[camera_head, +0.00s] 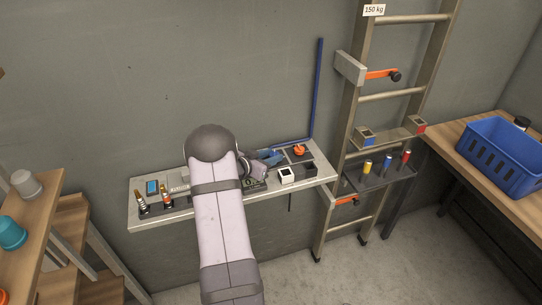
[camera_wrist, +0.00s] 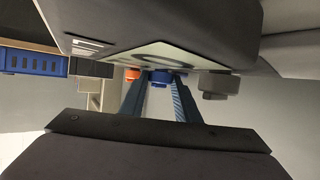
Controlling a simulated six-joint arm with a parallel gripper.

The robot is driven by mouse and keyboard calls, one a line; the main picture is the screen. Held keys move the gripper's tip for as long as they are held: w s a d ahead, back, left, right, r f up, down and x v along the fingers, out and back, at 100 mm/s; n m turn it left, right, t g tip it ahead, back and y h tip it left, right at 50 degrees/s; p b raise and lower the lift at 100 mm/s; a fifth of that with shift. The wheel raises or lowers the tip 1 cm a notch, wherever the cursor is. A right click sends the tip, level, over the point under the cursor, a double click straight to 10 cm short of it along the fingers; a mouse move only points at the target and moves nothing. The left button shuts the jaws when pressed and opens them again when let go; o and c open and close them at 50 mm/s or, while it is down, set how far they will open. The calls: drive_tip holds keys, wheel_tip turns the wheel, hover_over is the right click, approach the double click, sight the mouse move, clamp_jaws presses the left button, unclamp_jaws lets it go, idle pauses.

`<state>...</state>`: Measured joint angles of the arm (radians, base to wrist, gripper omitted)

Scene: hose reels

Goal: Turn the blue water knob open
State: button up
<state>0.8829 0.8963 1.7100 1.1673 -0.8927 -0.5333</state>
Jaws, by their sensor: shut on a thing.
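In the wrist view the blue water knob (camera_wrist: 160,77) sits on a pale panel between the tips of my two blue fingers. My gripper (camera_wrist: 160,84) is shut on it, with one finger on each side. In the head view my gripper (camera_head: 268,157) is over the wall shelf (camera_head: 150,219), reaching in from the front. There the blue knob cannot be made out apart from the blue fingers, and my arm hides the middle of the shelf. The knob's turn angle cannot be told.
An orange knob (camera_head: 299,150) is close right of my gripper; a grey knob (camera_wrist: 213,84) is on its other side. A ladder (camera_head: 347,160) leans at the right. A blue crate (camera_head: 500,157) is on the right bench.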

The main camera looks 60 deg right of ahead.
drive_tip(key=o, duration=1)
drive_tip(key=shift+d+r, duration=0.1)
drive_tip(key=shift+r, duration=0.1)
drive_tip(key=shift+o, duration=0.2)
drive_tip(key=shift+f, duration=0.1)
drive_tip(key=shift+b+v, duration=0.85)
drive_tip(key=shift+v, duration=2.9)
